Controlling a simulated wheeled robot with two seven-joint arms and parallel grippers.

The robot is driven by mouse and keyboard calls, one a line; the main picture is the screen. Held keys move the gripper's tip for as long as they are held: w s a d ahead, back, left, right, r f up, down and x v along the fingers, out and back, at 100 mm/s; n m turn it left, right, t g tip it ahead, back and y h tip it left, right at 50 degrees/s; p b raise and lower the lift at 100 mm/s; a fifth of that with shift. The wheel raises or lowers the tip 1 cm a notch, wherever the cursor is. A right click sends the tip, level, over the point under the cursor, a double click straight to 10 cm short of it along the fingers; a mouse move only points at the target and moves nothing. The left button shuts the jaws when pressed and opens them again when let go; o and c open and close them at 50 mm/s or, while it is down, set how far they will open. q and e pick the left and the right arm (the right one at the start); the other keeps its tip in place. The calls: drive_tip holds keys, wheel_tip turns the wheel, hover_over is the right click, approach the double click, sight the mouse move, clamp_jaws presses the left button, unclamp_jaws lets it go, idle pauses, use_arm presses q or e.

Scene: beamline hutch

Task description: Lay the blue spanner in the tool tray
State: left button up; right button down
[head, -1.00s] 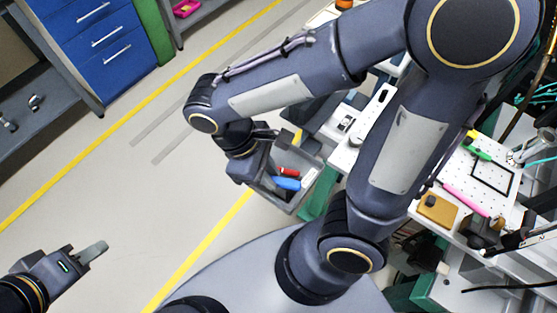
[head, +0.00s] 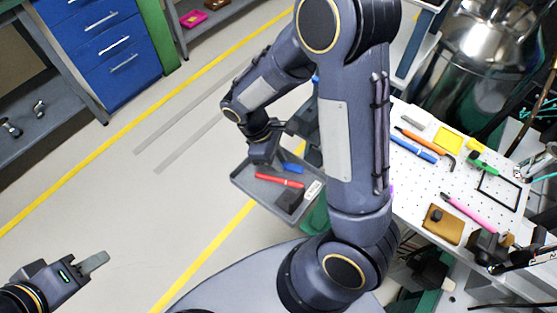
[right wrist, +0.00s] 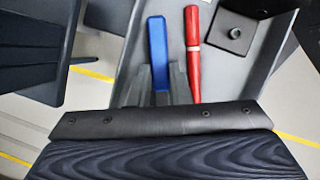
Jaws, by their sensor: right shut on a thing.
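The blue spanner (head: 291,168) shows as a flat blue bar at the tool tray (head: 249,184). My right gripper (head: 268,153) is over the tray's far side and is shut on the spanner. In the right wrist view, the spanner's blue handle (right wrist: 158,52) sticks out from between the grey fingers (right wrist: 160,85), over the tray floor. The spanner's near end is hidden, and I cannot tell whether it touches the floor. My left gripper (head: 92,262) is empty, far from the tray at lower left, seen edge-on, so its opening is unclear.
A red tool (head: 279,181) and a black block (head: 289,201) lie in the tray beside the spanner. The perforated white bench (head: 400,178) at right holds a blue pen-like tool (head: 413,148), an orange hex key (head: 420,139) and a pink tool (head: 468,213). Blue drawers (head: 105,45) stand upper left.

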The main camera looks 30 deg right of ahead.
drive_tip(key=shift+f, duration=0.4)
drive_tip(key=shift+f, duration=0.1)
drive_tip(key=c, duration=1.6)
unclamp_jaws()
